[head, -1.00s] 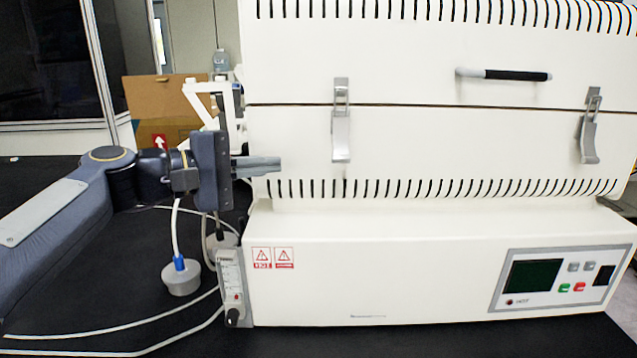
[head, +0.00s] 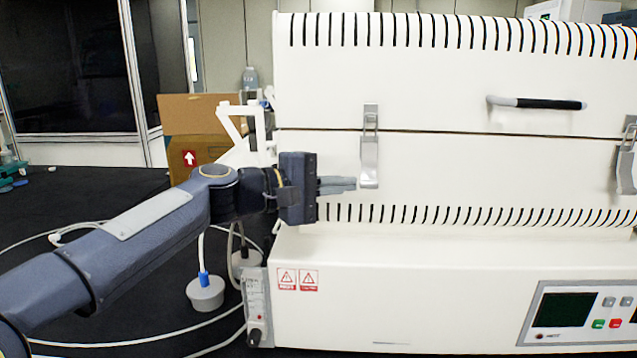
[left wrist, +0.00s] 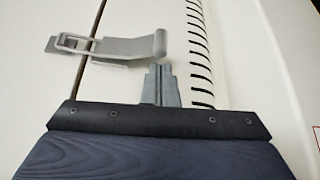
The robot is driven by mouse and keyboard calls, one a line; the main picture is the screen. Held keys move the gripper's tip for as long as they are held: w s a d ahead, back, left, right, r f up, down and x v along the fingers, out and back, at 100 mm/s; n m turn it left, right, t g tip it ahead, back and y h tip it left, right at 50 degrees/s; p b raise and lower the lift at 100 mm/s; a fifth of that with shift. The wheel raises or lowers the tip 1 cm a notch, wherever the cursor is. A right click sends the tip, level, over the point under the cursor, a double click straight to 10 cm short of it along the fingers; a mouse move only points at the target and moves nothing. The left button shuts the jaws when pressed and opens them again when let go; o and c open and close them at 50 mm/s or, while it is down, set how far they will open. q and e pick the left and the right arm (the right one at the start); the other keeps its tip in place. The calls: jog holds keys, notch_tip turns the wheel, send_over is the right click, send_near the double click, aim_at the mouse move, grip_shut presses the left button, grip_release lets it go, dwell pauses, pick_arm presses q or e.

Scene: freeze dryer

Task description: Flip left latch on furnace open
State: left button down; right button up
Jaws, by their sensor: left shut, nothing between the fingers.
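The furnace (head: 480,178) is a large white box with a seam between lid and body. Its left latch (head: 369,160) is a silver lever hanging down across the seam, its upper loop on the catch above. The latch lies sideways in the left wrist view (left wrist: 130,47). My left gripper (head: 352,184) is shut and empty, its fingertips just left of the latch's lower end. In the left wrist view the fingertips (left wrist: 160,70) are close to the lever's curled end, with a small gap seeming to show. My right gripper is not in view.
The right latch (head: 627,160) hangs at the right edge. A black handle (head: 537,103) sticks out of the lid. The control panel (head: 580,315) is low right. A cardboard box (head: 200,120) and a white frame (head: 243,125) stand behind my arm. Cables lie on the black table.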

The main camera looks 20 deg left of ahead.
pick_arm(q)
jog(key=shift+w+d, duration=0.4)
jog(key=s+d+r+n+g+p, duration=0.1)
jog(key=s+r+n+g+p, duration=0.3)
jog(key=p, duration=1.8)
jog(key=shift+s+d+r+n+y, duration=0.25)
jog(key=shift+s+r+n+y, duration=0.15)
jog(key=shift+r+n, duration=0.5)
